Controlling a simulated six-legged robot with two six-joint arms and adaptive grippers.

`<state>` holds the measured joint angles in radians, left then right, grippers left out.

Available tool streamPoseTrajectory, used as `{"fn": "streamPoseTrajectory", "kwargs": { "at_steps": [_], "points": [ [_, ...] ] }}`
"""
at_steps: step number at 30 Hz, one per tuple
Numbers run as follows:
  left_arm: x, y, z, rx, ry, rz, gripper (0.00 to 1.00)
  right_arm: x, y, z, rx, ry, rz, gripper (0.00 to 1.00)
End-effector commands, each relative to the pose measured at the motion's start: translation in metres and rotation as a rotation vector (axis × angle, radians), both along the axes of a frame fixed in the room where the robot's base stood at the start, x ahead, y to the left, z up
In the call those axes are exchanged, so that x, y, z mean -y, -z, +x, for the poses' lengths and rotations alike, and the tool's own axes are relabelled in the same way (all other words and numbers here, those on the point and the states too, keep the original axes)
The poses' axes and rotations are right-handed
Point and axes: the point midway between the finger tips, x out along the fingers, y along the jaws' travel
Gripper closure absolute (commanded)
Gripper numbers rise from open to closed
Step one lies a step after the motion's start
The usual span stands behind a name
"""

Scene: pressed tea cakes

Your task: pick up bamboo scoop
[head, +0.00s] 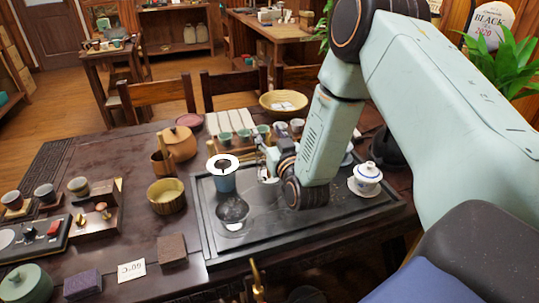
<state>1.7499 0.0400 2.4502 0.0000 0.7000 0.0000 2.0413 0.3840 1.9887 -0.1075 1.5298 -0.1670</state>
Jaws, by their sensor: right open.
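A small brown wooden holder (161,162) with thin upright utensils stands left of the tea tray, beside a round tan pot. One of these may be the bamboo scoop, but I cannot make it out for sure. My right gripper (265,165) is over the dark tea tray (235,262), its fingers open and pointing left. It is well to the right of the holder, with a blue cup (222,183) under a white-rimmed strainer between them. I see nothing held in it. My left gripper is not in view.
A glass pitcher (232,213) and a white lidded bowl (367,180) stand on the tray. The table's back left is bare.

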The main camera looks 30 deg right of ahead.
Motion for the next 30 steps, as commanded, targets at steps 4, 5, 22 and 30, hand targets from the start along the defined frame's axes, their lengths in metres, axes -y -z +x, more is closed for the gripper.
{"fn": "streamPoseTrajectory", "kwargs": {
  "at_steps": [4, 5, 22, 30],
  "points": [
    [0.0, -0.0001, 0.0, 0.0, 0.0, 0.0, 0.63, 0.0003, 0.0001, 0.0016, 0.0, -0.001, 0.0, 0.5],
    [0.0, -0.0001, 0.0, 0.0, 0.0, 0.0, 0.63, 0.0004, 0.0001, 0.002, 0.0, -0.001, 0.0, 0.5],
    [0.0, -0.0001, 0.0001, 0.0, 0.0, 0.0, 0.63, 0.0004, 0.0002, 0.0018, 0.0, -0.001, 0.0, 0.92],
    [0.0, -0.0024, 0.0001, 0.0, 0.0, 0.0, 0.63, 0.0005, -0.0079, 0.0017, 0.0, -0.001, 0.001, 0.92]
  ]
}}
